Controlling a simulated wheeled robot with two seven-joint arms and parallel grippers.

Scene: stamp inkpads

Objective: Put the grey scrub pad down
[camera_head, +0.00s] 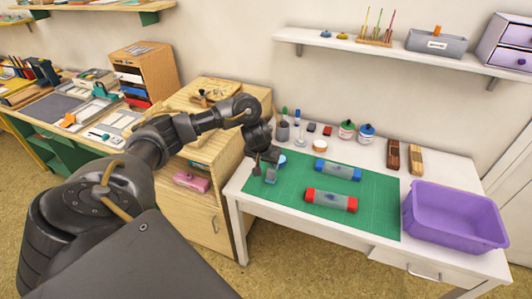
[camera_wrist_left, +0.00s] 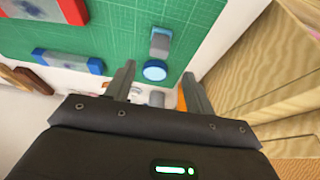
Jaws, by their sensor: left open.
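The grey scrub pad appears to be the small grey and blue-grey block (camera_head: 271,176) on the left end of the green mat (camera_head: 375,215). In the left wrist view the block (camera_wrist_left: 160,42) lies on the mat just beyond my fingertips, apart from both fingers. My left gripper (camera_head: 263,163) is over the mat's left end, pointing down beside the block. In the left wrist view its two fingers (camera_wrist_left: 158,72) are spread with nothing held. A round light blue piece (camera_wrist_left: 155,71) shows between the fingertips, close to the block. My right gripper is not in view.
A red inkpad (camera_head: 331,200) and a blue inkpad (camera_head: 338,170) lie on the mat to the right. A purple bin (camera_head: 455,215) stands at the table's right end. Cups and bottles (camera_head: 347,129) line the back. The mat's front left is clear.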

